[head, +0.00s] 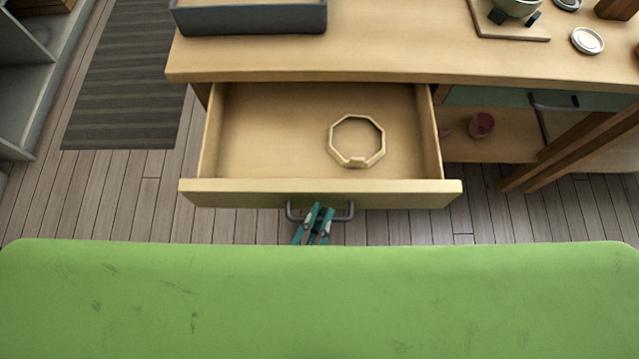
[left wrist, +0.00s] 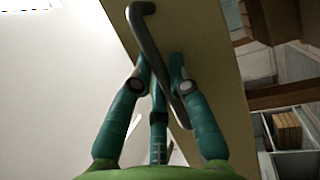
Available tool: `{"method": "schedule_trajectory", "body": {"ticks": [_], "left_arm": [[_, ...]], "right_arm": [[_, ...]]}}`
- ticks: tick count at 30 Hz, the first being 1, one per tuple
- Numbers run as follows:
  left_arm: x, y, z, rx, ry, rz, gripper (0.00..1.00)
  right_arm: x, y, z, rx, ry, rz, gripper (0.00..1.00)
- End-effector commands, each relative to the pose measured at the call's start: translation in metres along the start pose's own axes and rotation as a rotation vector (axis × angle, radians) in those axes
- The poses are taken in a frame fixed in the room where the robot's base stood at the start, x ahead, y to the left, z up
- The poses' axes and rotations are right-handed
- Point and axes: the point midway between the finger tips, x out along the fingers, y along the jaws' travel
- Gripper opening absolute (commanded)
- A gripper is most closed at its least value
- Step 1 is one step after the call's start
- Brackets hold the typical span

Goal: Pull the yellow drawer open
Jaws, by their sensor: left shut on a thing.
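The yellow drawer (head: 320,194) stands pulled out from under the wooden table, with its inside showing. An octagonal wooden ring (head: 356,141) lies in it, right of the middle. The drawer's grey bar handle (head: 343,212) is on its front face. My left gripper (head: 318,212) is at the handle, its teal fingers shut on the bar. In the left wrist view the fingers (left wrist: 160,65) close on either side of the handle (left wrist: 152,45), against the pale drawer front (left wrist: 205,40). My right gripper is in neither view.
The table top (head: 400,58) carries a grey tray (head: 250,19), a small pot on a board and white round lids. A second, green drawer (head: 490,97) is shut at right, above a shelf with a dark red cup (head: 481,125). My green body fills the foreground, close to the drawer front.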

Motion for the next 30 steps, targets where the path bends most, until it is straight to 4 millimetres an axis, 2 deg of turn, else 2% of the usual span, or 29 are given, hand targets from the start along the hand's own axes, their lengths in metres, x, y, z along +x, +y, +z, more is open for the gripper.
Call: {"method": "schedule_trajectory", "body": {"ticks": [1,2,3,4,13,17,30], "left_arm": [[0.000,0.000,0.000,0.001,0.000,0.000,0.00],[0.000,0.000,0.000,0.001,0.000,0.000,0.26],[0.000,0.000,0.000,0.001,0.000,0.000,0.42],[0.000,0.000,0.000,0.001,0.000,0.000,0.44],[0.000,0.000,0.000,0.000,0.000,0.000,0.44],[-0.009,-0.001,0.000,0.000,-0.001,-0.003,0.44],[-0.096,-0.001,0.000,0.000,-0.002,-0.004,0.44]], "right_arm": [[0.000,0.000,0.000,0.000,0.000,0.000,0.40],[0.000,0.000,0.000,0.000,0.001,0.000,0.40],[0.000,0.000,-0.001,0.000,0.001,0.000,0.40],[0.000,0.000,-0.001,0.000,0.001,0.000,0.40],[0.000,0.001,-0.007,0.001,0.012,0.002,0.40],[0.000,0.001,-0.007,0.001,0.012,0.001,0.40],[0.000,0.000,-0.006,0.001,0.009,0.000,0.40]]}}
